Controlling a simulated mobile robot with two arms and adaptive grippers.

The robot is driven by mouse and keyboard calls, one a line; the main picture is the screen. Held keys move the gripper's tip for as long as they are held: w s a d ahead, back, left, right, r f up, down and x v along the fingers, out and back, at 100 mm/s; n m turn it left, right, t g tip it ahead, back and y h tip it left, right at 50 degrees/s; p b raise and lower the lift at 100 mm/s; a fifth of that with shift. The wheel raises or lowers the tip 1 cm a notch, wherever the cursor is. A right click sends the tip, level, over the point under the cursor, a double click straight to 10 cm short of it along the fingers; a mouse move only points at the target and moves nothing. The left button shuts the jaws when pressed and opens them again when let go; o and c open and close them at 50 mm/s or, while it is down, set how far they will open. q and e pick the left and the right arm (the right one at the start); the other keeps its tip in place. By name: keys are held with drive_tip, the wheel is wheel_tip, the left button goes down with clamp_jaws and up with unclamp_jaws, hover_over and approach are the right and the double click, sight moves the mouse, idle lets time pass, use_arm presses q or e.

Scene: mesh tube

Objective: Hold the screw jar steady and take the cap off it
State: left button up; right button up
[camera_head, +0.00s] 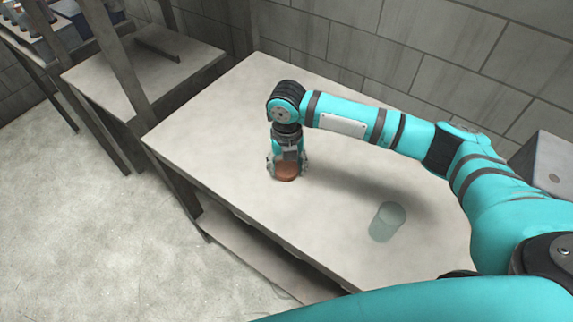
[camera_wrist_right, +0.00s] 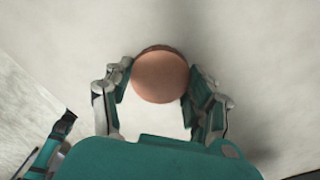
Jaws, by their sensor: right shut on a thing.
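The reddish-brown screw jar (camera_head: 286,173) stands on the table between the fingers of my right gripper (camera_head: 287,165). In the right wrist view the round tan top, which looks like the cap (camera_wrist_right: 160,77), faces the camera, with a darker brown edge showing behind it. The fingers of my right gripper (camera_wrist_right: 163,90) are on both sides of it, shut on the jar. I cannot tell whether they press on the cap or the body.
A translucent greenish cylinder (camera_head: 387,222) stands on the table (camera_head: 240,110), nearer the front edge and to the right of the jar. The rest of the tabletop is bare. Shelving (camera_head: 140,75) stands beyond the table's left end, and a tiled wall runs behind.

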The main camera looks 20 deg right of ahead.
sight(286, 169)
drive_tip(key=o, duration=1.3)
drive_tip(key=shift+f, duration=0.1)
wheel_tip(286, 169, up, 12)
drive_tip(key=shift+r+b, duration=0.15)
drive_tip(key=shift+b, duration=0.25)
drive_tip(key=shift+s, duration=0.1)
